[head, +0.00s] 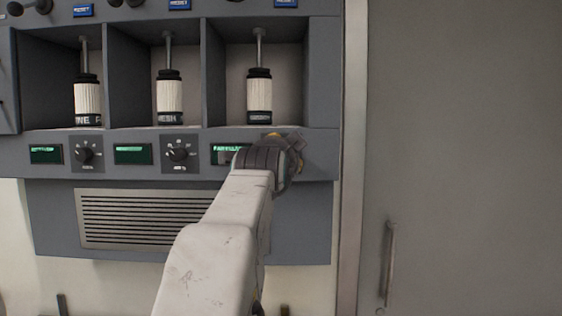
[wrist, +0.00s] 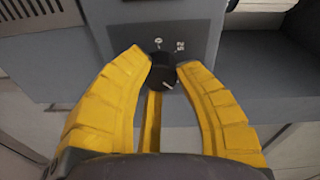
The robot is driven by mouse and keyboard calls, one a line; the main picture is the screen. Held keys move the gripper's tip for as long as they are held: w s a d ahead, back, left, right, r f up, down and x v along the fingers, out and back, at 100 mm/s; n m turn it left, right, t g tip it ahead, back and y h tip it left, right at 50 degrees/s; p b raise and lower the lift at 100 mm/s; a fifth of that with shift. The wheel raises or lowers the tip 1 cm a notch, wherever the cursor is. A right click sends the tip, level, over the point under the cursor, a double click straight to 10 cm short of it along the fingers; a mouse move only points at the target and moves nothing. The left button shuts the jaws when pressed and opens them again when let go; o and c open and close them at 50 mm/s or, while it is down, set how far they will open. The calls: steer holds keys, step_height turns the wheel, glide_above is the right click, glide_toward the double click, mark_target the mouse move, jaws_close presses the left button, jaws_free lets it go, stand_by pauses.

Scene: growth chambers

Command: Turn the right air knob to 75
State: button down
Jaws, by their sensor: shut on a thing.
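The right air knob (wrist: 161,74) is a round black knob on a dark dial plate (wrist: 203,40). A short white mark on its face points to the lower right in the wrist view. The figures 0 and 25 are readable beyond the knob; the fingers hide the rest of the scale. My gripper (wrist: 163,66) has its yellow fingers on both sides of the knob, shut on it. In the head view my gripper (head: 285,153) covers this knob at the right end of the panel. The green display (head: 225,149) beside it is partly hidden by my arm.
Two other knobs, left (head: 84,153) and middle (head: 178,153), sit along the panel (head: 52,172). Three open bays above hold white-and-black cylinders, the right one (head: 259,95) just above my gripper. A vent grille (head: 130,218) is below. A grey door (head: 460,120) stands right.

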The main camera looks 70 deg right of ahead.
steer(key=shift+r, duration=0.15)
steer(key=c, duration=0.8)
jaws_free()
steer(key=shift+d, duration=0.1)
steer(key=shift+c, duration=0.2)
steer(key=v, duration=1.2)
